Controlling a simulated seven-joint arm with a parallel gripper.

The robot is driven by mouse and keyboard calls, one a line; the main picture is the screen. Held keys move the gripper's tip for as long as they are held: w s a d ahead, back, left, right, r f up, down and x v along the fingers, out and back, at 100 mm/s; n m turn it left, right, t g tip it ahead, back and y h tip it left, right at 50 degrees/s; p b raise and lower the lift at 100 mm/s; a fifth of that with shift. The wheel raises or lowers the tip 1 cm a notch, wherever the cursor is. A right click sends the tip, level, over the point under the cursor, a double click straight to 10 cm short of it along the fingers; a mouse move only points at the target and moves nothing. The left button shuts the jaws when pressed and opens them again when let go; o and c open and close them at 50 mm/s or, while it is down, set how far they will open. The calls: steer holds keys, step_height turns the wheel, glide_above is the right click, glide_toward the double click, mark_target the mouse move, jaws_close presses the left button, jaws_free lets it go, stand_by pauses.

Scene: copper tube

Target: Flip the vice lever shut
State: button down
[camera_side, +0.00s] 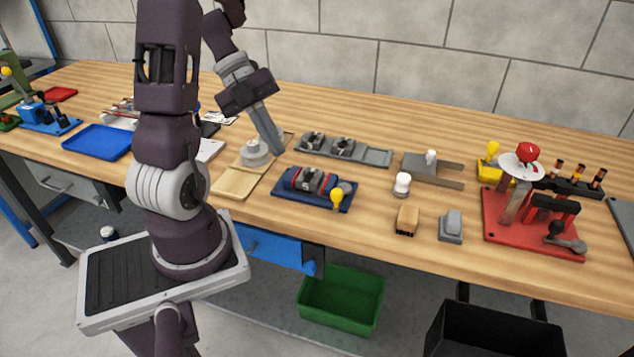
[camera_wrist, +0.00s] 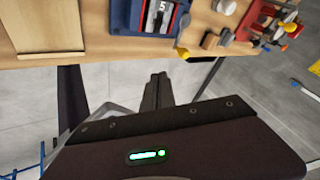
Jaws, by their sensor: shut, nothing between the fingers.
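The vice (camera_side: 310,181) sits on a dark blue base near the front edge of the bench, with grey and red jaw parts on top. Its lever ends in a yellow knob (camera_side: 337,196) at the right front of the base. In the wrist view the vice (camera_wrist: 158,17) is at the top, partly cut off, with the yellow knob (camera_wrist: 182,52) below its right side. My gripper (camera_side: 279,150) points down, left of and behind the vice, apart from it. In the wrist view its fingers (camera_wrist: 158,78) are together and empty.
A wooden board (camera_side: 237,183) with a grey round piece (camera_side: 256,150) lies left of the vice. A grey tray with clamps (camera_side: 345,150) is behind it. A white-topped peg (camera_side: 402,183) and small blocks (camera_side: 407,220) stand to the right, before a red fixture (camera_side: 530,235).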

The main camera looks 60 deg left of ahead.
mark_target(340, 192)
steer(key=x, duration=0.8)
steer(key=shift+d+f, duration=0.2)
steer(key=shift+f, duration=0.05)
steer(key=w, duration=0.1)
steer(key=w+d, duration=0.2)
steer(key=shift+f, duration=0.35)
steer(key=shift+w+d, duration=0.15)
steer(key=shift+w, duration=0.35)
